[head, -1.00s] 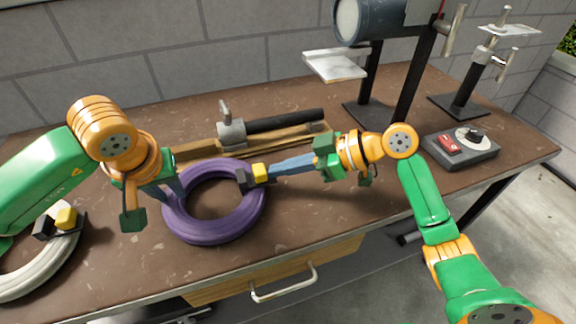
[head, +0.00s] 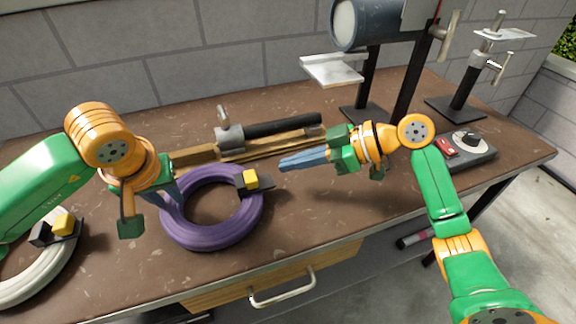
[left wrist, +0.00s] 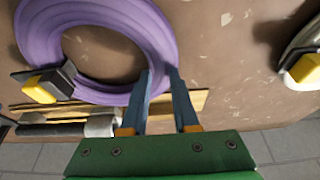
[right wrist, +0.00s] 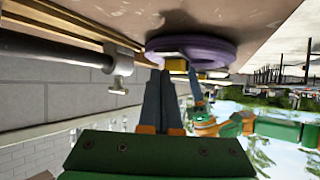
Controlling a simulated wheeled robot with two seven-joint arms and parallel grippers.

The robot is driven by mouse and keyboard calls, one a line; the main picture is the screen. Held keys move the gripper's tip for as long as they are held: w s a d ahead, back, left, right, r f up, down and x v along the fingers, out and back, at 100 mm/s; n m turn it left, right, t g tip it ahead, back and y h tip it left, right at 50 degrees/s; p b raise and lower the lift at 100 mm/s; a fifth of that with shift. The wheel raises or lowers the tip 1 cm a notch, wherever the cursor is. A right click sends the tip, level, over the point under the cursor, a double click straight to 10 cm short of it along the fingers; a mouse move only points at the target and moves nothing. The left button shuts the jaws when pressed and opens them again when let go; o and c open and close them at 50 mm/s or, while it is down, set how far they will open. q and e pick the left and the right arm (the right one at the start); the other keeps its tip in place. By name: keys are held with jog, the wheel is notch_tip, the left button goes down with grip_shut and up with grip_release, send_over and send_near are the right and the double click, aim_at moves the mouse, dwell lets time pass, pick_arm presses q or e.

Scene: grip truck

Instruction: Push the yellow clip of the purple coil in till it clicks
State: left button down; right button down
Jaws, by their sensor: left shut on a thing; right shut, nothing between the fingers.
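The purple coil (head: 215,241) lies flat on the brown bench in the head view. Its black clip housing with the yellow clip (head: 250,179) is on the coil's right side; the yellow part sits on the black base. The clip also shows at the left of the left wrist view (left wrist: 42,88). My left gripper (head: 172,202) is shut on the coil's left rim, with the fingers (left wrist: 162,72) on either side of it. My right gripper (head: 283,164) is shut and empty, a little right of the clip, apart from it. Whether the clip is latched cannot be told.
A white coil (head: 62,262) with its own yellow clip (head: 62,223) lies at far left. Wooden strips and a black-handled tool (head: 280,130) lie behind the purple coil. A stand with a grey cylinder and a control box (head: 470,150) are at right. The bench front is clear.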

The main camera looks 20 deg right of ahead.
pick_arm(q)
jog(key=shift+s+f, duration=0.2)
jog(key=shift+f, duration=0.15)
jog(key=c, duration=0.6)
grip_release()
jog(key=shift+w, duration=0.2)
pick_arm(e)
notch_tip(320, 180, up, 7)
jog(key=shift+f, duration=0.15)
pick_arm(q)
jog(key=o, duration=0.4)
jog(key=shift+r, duration=0.1)
jog(key=shift+o, duration=0.2)
jog(key=shift+r, duration=0.1)
pick_arm(e)
jog(key=shift+w, duration=0.1)
